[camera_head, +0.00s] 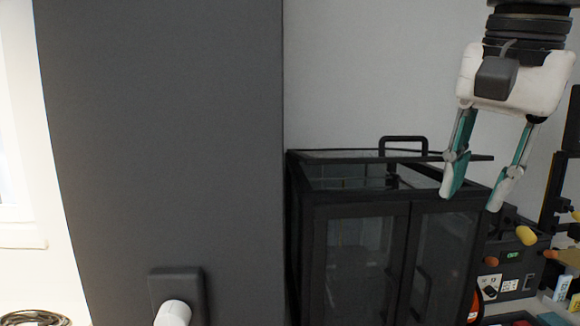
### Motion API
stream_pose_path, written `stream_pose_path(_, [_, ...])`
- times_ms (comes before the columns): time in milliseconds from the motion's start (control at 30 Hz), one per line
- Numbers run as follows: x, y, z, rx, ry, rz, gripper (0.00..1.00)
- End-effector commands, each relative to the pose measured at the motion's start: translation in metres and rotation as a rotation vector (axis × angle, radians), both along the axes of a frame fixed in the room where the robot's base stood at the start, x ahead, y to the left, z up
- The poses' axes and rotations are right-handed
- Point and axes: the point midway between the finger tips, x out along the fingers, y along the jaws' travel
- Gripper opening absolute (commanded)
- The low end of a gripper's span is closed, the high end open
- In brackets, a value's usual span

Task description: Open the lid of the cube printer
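The cube printer (312,235) is a black-framed box with dark glass doors, right of centre in the head view. Its lid (440,158) is a thin dark panel at the top, seen almost edge-on, with a black loop handle (403,139) standing up from it. Part of the inside shows below the panel, and I cannot tell whether it is slightly raised. My gripper (474,196) points down at the printer's top right corner, its two green-and-grey fingers apart. The lid's right end overlaps the fingers in the picture; I cannot tell if they touch.
A tall dark grey panel (165,130) fills the left, with a white knob (173,313) low on it. Black equipment (512,262) with orange and yellow parts crowds the right of the printer. A coiled cable (35,318) lies at lower left. The pale wall above the printer is clear.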

Motion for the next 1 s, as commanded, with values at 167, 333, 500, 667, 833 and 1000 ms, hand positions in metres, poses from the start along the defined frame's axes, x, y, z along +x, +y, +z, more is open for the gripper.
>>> stream_pose_path(167, [0.002,-0.001,-0.001,0.014,-0.012,-0.028,0.00])
stream_pose_path(333, [0.012,-0.008,-0.008,0.135,-0.107,-0.255,0.00])
stream_pose_path(500, [0.029,-0.022,-0.012,0.379,-0.253,-0.642,0.00])
stream_pose_path(667, [0.040,-0.041,-0.009,0.658,-0.373,-1.006,0.00])
stream_pose_path(833, [0.045,-0.067,-0.002,0.994,-0.465,-1.365,0.00])
stream_pose_path(1000, [0.043,-0.090,0.005,1.279,-0.506,-1.613,0.00])
